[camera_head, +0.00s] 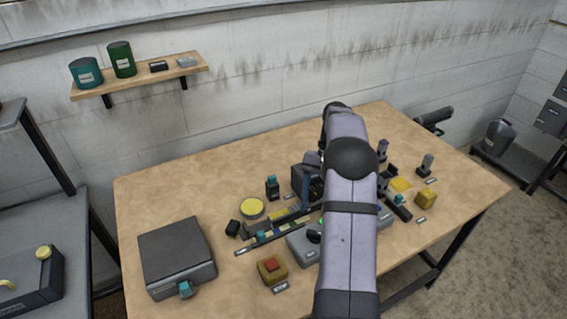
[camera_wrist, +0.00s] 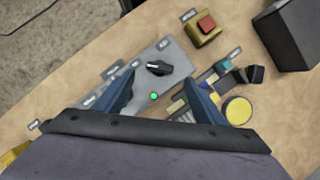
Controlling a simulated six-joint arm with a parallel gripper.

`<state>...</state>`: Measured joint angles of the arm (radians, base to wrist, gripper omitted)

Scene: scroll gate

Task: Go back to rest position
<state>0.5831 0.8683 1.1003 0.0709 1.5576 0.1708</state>
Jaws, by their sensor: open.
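My gripper (camera_wrist: 160,84) shows in the wrist view as two blue fingers standing apart, with nothing held between them. It hangs over a grey panel (camera_wrist: 178,60) that bears a black knob (camera_wrist: 159,68) and a lit green light (camera_wrist: 154,96). Whether the fingers touch anything cannot be told. In the head view my arm covers most of the gripper and part of the grey panel (camera_head: 300,247). A strip of coloured blocks on a dark rail (camera_head: 262,240) lies beside the panel.
A yellow box with a red button (camera_head: 272,271), a yellow disc (camera_head: 252,208) and a large dark box (camera_head: 176,256) stand on the wooden table (camera_head: 150,200). Several small items crowd the right side, including a yellow block (camera_head: 425,198). The table's back left is clear. A shelf (camera_head: 140,80) hangs behind.

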